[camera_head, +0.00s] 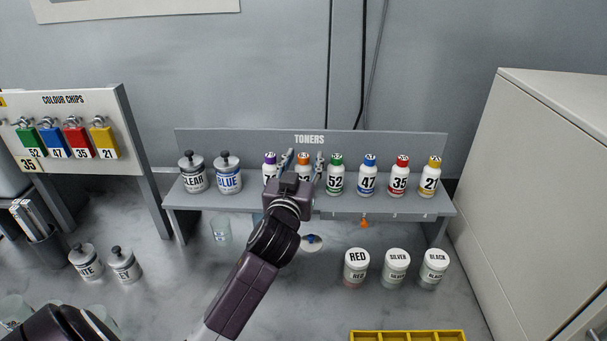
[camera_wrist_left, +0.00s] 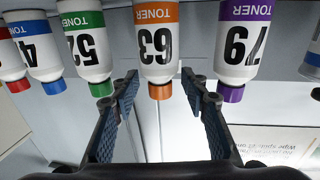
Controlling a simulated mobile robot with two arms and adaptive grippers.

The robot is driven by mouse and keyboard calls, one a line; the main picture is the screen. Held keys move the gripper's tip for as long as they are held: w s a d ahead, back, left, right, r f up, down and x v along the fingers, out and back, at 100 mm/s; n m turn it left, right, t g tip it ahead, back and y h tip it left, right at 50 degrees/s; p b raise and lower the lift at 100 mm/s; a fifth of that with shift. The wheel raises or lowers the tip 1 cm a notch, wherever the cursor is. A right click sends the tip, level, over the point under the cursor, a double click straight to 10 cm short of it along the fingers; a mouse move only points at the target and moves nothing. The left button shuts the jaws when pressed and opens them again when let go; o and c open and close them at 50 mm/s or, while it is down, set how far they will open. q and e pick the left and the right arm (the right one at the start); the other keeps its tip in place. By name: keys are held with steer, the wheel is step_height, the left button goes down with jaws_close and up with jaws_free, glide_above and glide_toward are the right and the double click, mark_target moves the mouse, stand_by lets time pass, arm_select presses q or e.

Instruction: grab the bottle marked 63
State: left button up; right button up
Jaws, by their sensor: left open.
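The bottle marked 63 has a white body with an orange label and orange cap. It stands on the toner shelf; in the head view its cap (camera_head: 304,158) shows between my left gripper's fingers, and its lower part is hidden by the gripper. In the left wrist view the bottle (camera_wrist_left: 157,42) appears upside down, its number readable. My left gripper (camera_head: 302,164) is open and empty. In the left wrist view its fingertips (camera_wrist_left: 160,82) lie either side of the bottle's orange cap end, with gaps. My right gripper is not in view.
Bottle 52 (camera_head: 336,175) and purple-capped bottle 79 (camera_wrist_left: 243,45) flank it closely. Bottles 47 (camera_head: 368,177), 35 (camera_head: 399,178) and 21 (camera_head: 430,179) stand further right. The toner sign board (camera_head: 390,143) rises behind.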

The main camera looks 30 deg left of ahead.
arm_select(q)
steer(key=shift+c, duration=0.3)
jaws_close()
steer(key=shift+r, duration=0.1)
